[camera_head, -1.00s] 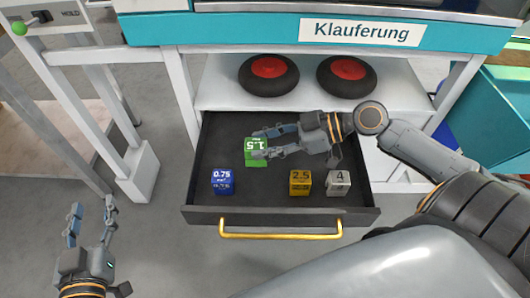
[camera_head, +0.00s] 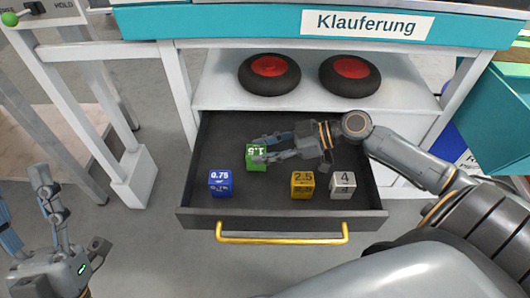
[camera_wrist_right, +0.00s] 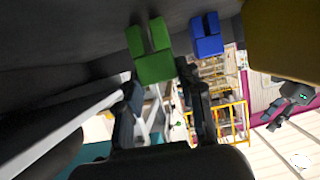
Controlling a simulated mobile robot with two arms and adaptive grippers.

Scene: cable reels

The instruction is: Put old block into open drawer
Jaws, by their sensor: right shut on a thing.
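The open drawer (camera_head: 283,222) is dark grey with a yellow handle. My right gripper (camera_head: 262,151) reaches into it from the right. It is shut on the green block (camera_head: 257,161) marked 1.5, at the drawer's left middle. In the right wrist view, the green block (camera_wrist_right: 156,67) sits at the fingertips (camera_wrist_right: 162,86). I cannot tell whether it touches the drawer floor. The blue 0.75 block (camera_head: 220,183), yellow 2.5 block (camera_head: 302,185) and white 4 block (camera_head: 342,185) stand along the drawer's front. My left gripper (camera_head: 24,205) is open and empty outside the drawer, at far left.
Two black wheels with red centres (camera_head: 269,74) (camera_head: 351,74) lie on the white shelf (camera_head: 315,100) above the drawer. A teal bin (camera_head: 505,120) stands at right. White frame legs (camera_head: 125,160) stand left of the drawer. The drawer's middle floor is free.

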